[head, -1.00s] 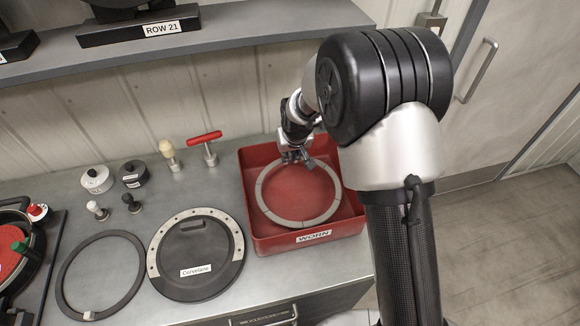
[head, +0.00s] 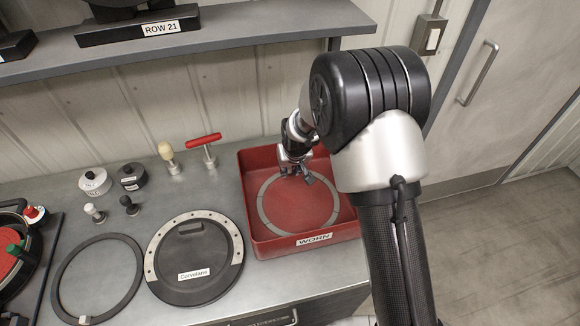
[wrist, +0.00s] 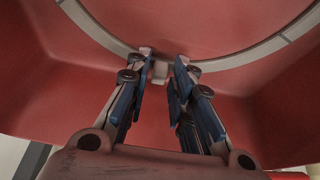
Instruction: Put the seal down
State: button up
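The grey ring-shaped seal (head: 263,212) lies inside the red tray labelled WORN (head: 249,225), apparently flat on its floor. In the wrist view the seal (wrist: 236,61) curves across the top, with a small pale tab (wrist: 161,70) seen between the fingertips. My gripper (head: 297,179) points down into the back of the tray, over the seal's far edge. In the wrist view its two fingers (wrist: 162,68) stand apart, with a gap on each side of the tab. The exact clearance from the seal is hard to tell.
A dark ring (head: 66,270) and a black disc labelled Corvelane (head: 195,262) lie left of the tray. A red-handled tool (head: 205,142), a pale-knobbed tool (head: 167,152) and small weights stand behind. A shelf (head: 235,30) overhangs the back.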

jog(key=shift+o, duration=0.9)
jog(key=shift+r, duration=0.25)
jog(key=p+v, duration=0.2)
jog(key=v, duration=1)
jog(key=shift+p, duration=0.35)
jog(key=s+d+r+m, duration=0.1)
jog(key=s+d+r, duration=0.55)
jog(key=r, duration=0.35)
jog(key=s+d+r, duration=0.2)
jog(key=s+d, duration=0.1)
jog(key=s, duration=0.5)
jog(key=s+d+r+m, duration=0.1)
jog(key=s+d+r, duration=0.2)
jog(key=s, duration=0.5)
jog(key=s+d+r+m+h, duration=0.1)
jog(key=s+d+r, duration=0.1)
jog(key=s, duration=0.6)
jog(key=shift+s+d+r, duration=0.2)
jog(key=shift+d+r, duration=0.05)
jog(key=shift+d, duration=0.2)
